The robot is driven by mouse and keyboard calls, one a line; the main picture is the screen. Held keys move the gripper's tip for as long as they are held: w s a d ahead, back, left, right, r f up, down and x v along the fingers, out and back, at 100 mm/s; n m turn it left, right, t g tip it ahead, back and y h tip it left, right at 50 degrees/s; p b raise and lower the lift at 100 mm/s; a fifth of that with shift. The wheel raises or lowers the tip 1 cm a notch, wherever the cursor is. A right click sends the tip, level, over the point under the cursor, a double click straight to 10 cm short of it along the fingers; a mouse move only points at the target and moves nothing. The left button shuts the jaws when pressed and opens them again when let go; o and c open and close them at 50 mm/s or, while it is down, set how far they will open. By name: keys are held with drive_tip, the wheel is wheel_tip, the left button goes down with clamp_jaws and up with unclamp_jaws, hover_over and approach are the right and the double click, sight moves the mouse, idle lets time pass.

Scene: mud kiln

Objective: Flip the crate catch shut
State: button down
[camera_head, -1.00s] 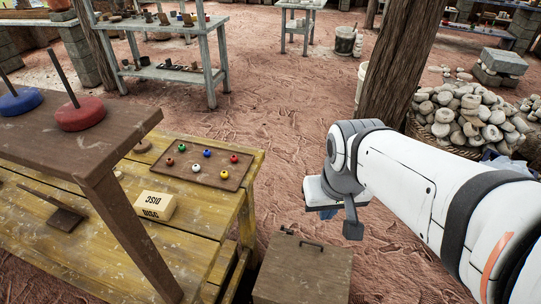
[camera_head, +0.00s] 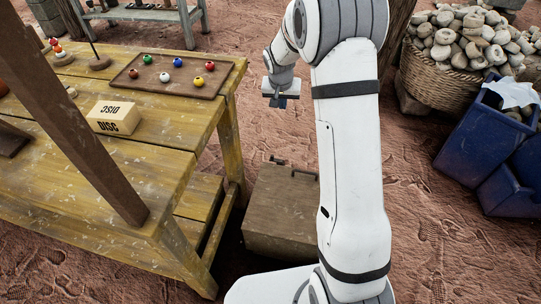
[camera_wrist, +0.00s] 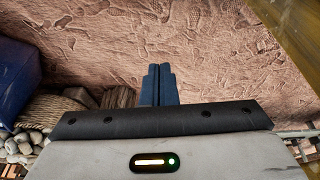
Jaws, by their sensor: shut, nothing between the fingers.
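The crate (camera_head: 280,212) is a brown wooden box with its lid down. It stands on the ground to the right of the yellow table, partly behind my arm. A small dark fitting (camera_head: 277,160), perhaps the catch, sits at its far edge; its position is too small to read. A dark handle (camera_head: 304,174) lies near the lid's far right. My gripper (camera_head: 279,102) is above and beyond the crate, apart from it. In the wrist view its blue fingers (camera_wrist: 158,72) are together and empty over bare ground. The crate does not show there.
The yellow table (camera_head: 170,135) stands left of the crate, with a bead tray (camera_head: 165,77) and a disc box (camera_head: 114,117) on it. A stone-filled basket (camera_head: 440,80) and blue bins (camera_head: 480,140) stand at right. Reddish ground between is open.

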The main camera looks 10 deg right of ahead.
drive_tip(key=w+f+b, duration=0.3)
drive_tip(key=w+f, duration=0.1)
drive_tip(key=f, duration=0.7)
drive_tip(key=w+a+f+m+b, duration=0.1)
drive_tip(key=w+f+b, duration=0.2)
drive_tip(key=f, duration=0.9)
drive_tip(key=shift+w+a, duration=0.15)
drive_tip(key=shift+w, duration=0.65)
drive_tip(key=shift+f, duration=0.15)
